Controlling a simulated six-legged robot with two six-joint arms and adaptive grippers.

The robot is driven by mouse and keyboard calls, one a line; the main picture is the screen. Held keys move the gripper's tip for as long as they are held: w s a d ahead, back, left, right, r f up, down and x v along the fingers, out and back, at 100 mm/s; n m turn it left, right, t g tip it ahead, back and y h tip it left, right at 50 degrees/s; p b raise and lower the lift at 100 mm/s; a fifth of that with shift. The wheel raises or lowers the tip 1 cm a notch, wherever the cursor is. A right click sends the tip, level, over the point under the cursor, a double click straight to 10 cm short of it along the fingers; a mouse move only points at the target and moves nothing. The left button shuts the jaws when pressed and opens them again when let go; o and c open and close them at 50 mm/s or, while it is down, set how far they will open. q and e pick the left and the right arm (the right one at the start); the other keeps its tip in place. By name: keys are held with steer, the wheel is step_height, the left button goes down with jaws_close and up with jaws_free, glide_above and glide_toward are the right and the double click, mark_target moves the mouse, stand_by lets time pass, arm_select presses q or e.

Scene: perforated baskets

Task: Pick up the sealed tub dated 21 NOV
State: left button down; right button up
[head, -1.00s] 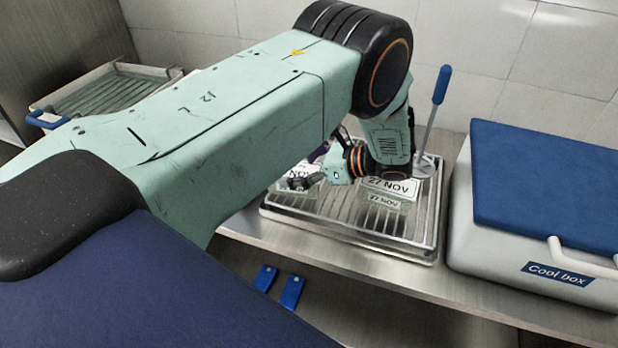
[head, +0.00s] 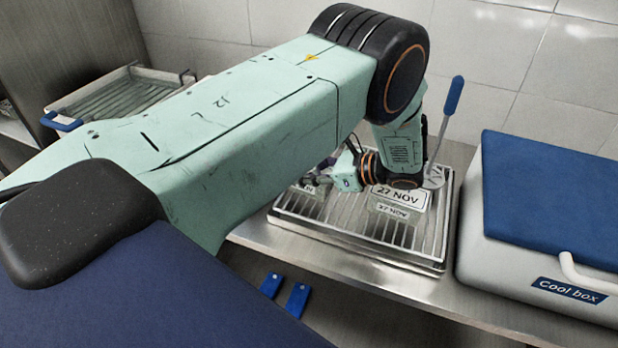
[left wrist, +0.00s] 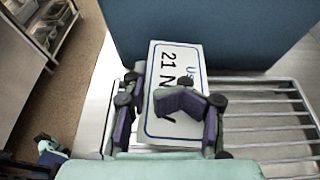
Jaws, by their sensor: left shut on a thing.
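The tub dated 21 NOV (left wrist: 165,65) shows in the left wrist view by its white label, which fills the space between the fingers. My left gripper (left wrist: 168,103) is shut on it; the fingers cover part of the label, and the tub's body is mostly hidden.
A grey cool box (head: 540,285) with a blue lid stands right of the rack. A blue-handled tool (head: 453,95) rises at the rack's back right. The rack's front right slats are clear.

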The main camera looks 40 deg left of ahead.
mark_target(306, 172)
arm_select(q)
steer(key=r, duration=0.4)
steer(key=shift+w+a+r, duration=0.2)
steer(key=shift+w, duration=0.2)
steer(key=r, duration=0.4)
steer(key=shift+s+d+r, duration=0.15)
steer(key=shift+s+r, duration=0.1)
steer(key=shift+s, duration=0.15)
steer(key=shift+w+f, duration=0.2)
steer(key=shift+w, duration=0.1)
steer(key=c, duration=1.8)
jaws_free()
steer(key=shift+c, duration=0.2)
steer(key=o, duration=0.5)
steer(key=shift+s+r, duration=0.2)
steer(key=shift+s, duration=0.05)
steer(key=shift+c, duration=0.2)
steer(key=shift+o, duration=0.8)
steer(key=o, duration=0.5)
steer(key=shift+w+f, duration=0.15)
steer(key=shift+w, duration=0.1)
steer(key=shift+c, duration=0.2)
steer(key=shift+o, duration=1.7)
steer(key=shift+s, duration=0.2)
arm_select(e)
steer(key=shift+w, duration=0.1)
